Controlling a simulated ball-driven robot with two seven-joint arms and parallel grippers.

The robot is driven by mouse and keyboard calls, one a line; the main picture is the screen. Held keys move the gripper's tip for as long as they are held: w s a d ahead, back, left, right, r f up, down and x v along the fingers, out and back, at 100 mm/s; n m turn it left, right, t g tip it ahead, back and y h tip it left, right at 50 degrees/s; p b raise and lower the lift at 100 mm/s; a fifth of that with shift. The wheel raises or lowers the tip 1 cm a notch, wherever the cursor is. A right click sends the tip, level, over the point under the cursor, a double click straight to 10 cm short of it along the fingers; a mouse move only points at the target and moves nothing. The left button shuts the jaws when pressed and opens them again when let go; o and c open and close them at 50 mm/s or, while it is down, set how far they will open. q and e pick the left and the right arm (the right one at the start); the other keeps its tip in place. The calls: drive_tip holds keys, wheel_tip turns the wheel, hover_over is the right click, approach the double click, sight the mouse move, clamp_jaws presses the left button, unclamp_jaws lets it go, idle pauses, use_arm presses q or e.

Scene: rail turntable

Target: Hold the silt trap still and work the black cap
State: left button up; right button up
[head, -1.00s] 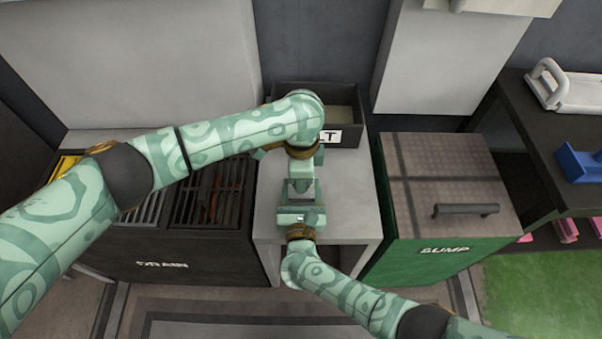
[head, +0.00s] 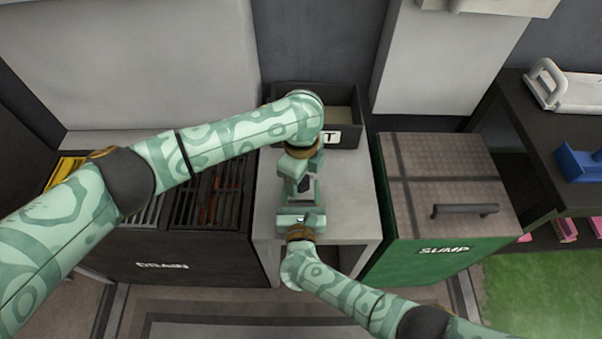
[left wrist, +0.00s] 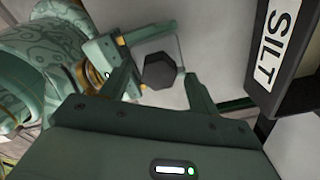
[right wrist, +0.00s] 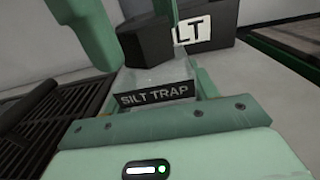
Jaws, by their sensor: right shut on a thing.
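The silt trap (right wrist: 155,94), a clear body with a dark name label, stands on the grey table. My right gripper (head: 300,208) is shut on it from the front. The black cap (left wrist: 158,71) is six-sided and sits on top of the trap; it shows dark in the right wrist view (right wrist: 146,40). My left gripper (head: 299,181) comes down from above, with its open fingers on either side of the cap. Gaps show between fingers and cap in the left wrist view. In the head view my grippers hide most of the trap.
The dark silt bin (head: 350,128) stands close behind on the same table (head: 345,200). The drain box (head: 150,250) with its grates is to the left. The green sump box (head: 430,240) with a lid handle is to the right.

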use_arm(q)
drive_tip(key=shift+o, duration=0.5)
use_arm(e)
drive_tip(key=shift+f, duration=0.1)
use_arm(q)
drive_tip(key=shift+r, duration=1.95)
